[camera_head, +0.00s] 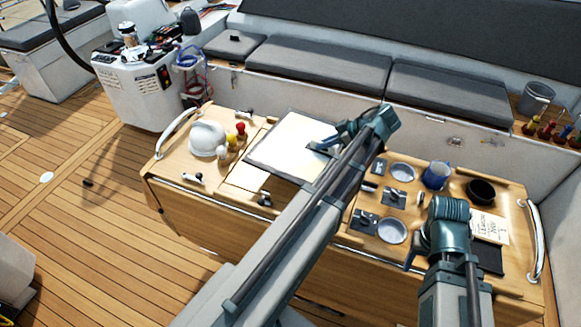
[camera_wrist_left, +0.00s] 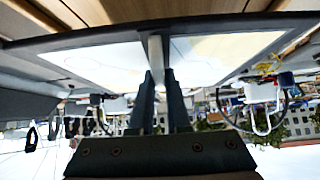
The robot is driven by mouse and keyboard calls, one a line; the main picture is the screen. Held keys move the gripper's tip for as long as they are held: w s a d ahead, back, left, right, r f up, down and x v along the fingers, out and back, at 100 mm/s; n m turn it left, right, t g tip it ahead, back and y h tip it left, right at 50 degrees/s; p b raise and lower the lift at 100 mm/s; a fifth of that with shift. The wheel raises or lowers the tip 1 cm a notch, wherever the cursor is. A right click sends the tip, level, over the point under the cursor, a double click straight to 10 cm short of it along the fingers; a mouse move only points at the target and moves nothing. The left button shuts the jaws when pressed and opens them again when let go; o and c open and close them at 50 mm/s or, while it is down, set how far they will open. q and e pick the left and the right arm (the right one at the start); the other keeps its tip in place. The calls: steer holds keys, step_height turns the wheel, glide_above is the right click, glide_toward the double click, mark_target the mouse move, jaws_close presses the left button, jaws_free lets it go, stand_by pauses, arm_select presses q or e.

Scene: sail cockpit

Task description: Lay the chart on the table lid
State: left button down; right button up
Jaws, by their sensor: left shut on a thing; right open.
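The chart (camera_head: 285,142), a pale sheet with a dark grey border, is over the left-middle part of the wooden table (camera_head: 170,165). My left gripper (camera_head: 330,146) is shut on the chart at its right side. In the left wrist view, the left fingers (camera_wrist_left: 160,72) meet a grey strip on the chart (camera_wrist_left: 95,62), whose pale face and dark edge fill the upper part. Whether the chart touches the lid (camera_head: 243,176) cannot be told. My right gripper (camera_head: 412,250) is open and empty-looking above the table's right part; its fingertips are partly hidden.
A white dome-shaped item (camera_head: 207,138) and red and yellow pegs (camera_head: 240,130) stand left of the chart. Plates (camera_head: 392,230), a blue mug (camera_head: 436,175), a black bowl (camera_head: 481,191) and a printed card (camera_head: 490,227) occupy the right side. Metal rails (camera_head: 535,240) edge the table ends.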

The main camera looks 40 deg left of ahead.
mark_target(301, 147)
arm_select(q)
steer(key=a, duration=0.1)
steer(key=s+a+n+g, duration=0.1)
steer(key=a, duration=0.1)
steer(key=shift+s+a+n, duration=0.2)
steer(key=shift+a+n, duration=0.05)
steer(key=shift+n, duration=0.05)
step_height(301, 147, down, 10)
steer(key=b, duration=1)
steer(key=shift+f, duration=0.15)
steer(key=c, duration=0.9)
jaws_free()
